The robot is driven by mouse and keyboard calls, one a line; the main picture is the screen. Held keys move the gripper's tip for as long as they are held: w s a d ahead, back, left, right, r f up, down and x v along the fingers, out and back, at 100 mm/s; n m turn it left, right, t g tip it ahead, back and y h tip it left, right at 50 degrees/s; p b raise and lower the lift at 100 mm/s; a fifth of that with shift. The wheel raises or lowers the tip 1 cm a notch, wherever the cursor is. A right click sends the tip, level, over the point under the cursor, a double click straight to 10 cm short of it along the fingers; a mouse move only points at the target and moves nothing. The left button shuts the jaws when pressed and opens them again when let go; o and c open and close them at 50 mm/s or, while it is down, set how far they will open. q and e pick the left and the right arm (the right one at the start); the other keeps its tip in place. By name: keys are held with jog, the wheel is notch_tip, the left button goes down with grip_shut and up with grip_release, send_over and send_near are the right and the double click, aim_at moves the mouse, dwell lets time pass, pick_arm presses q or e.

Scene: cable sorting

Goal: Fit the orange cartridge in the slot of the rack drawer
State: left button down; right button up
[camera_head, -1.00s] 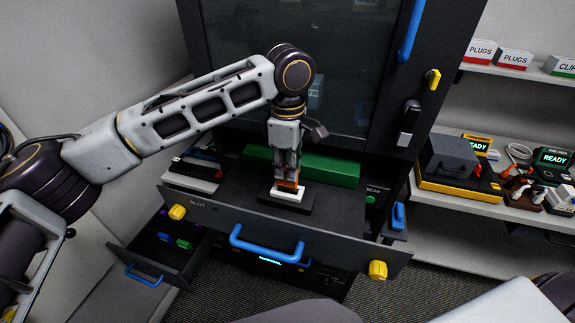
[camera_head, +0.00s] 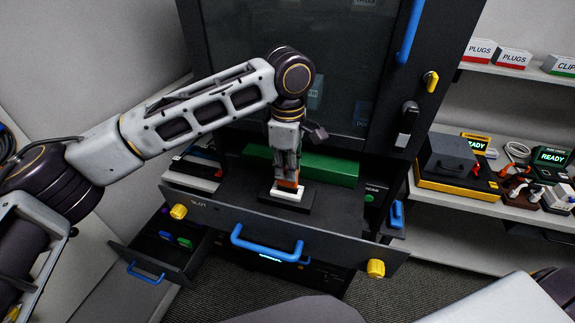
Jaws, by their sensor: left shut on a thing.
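The rack drawer (camera_head: 232,213) is pulled out, with a blue handle on its front and a yellow knob at each end. Inside it a black block (camera_head: 301,205) with a white top (camera_head: 287,194) lies on the drawer floor. My left gripper (camera_head: 287,182) points straight down over this block and is shut on the orange cartridge (camera_head: 287,185). Only a small orange part shows between and below the fingertips, right at the white top. The slot itself is hidden, so I cannot tell how deep the cartridge sits. My right gripper is not in view.
A long green block (camera_head: 316,168) lies behind the gripper. The dark cabinet door (camera_head: 300,70) rises behind the arm. A small open drawer (camera_head: 155,250) with coloured pieces is at lower left. Shelves at right hold boxes and devices, including a grey and yellow case (camera_head: 450,165).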

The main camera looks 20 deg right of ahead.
aim_at(287, 185)
pick_arm(q)
jog(key=p, duration=0.2)
jog(key=shift+p, duration=0.4)
dwell(2.8)
jog(key=shift+f+p, duration=1.3)
jog(key=shift+f, duration=0.2)
dwell(3.1)
